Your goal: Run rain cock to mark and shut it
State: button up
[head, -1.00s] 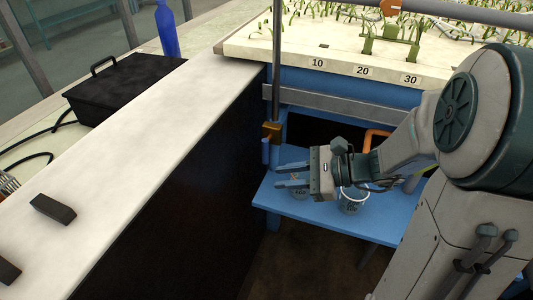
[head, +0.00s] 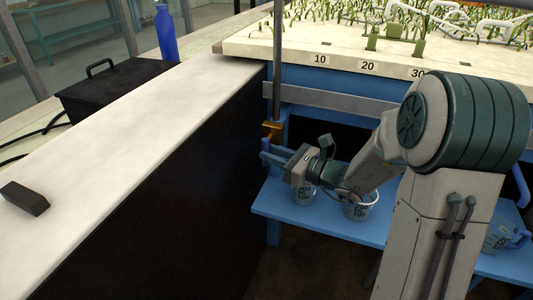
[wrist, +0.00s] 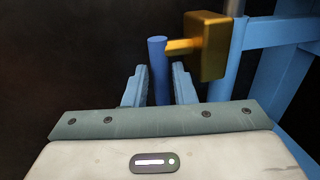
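The rain cock is a brass block (head: 272,130) on a thin grey upright pipe, with a blue handle (wrist: 158,60) on a brass stem. In the wrist view the brass body (wrist: 208,45) is at the upper right. My gripper (wrist: 159,85) is open, with the blue handle standing between its two fingers and narrow gaps beside it. In the head view my gripper (head: 272,152) is just below the brass block, and its fingers hide most of the handle. Clear jugs with 200 and 100 marks, a left one (head: 303,196) and a middle one (head: 359,209), stand on the blue shelf (head: 290,219).
Another jug (head: 497,238) with a blue handle stands at the shelf's right. A seedling tray (head: 300,48) marked 10, 20, 30 lies above. A white-topped wall (head: 120,140) at left carries a dark block (head: 25,198). A black box (head: 118,84) and blue bottle (head: 166,35) are behind it.

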jog(key=shift+x, duration=1.25)
grip_shut()
jog(key=shift+d, duration=0.1)
jog(key=shift+r, duration=0.1)
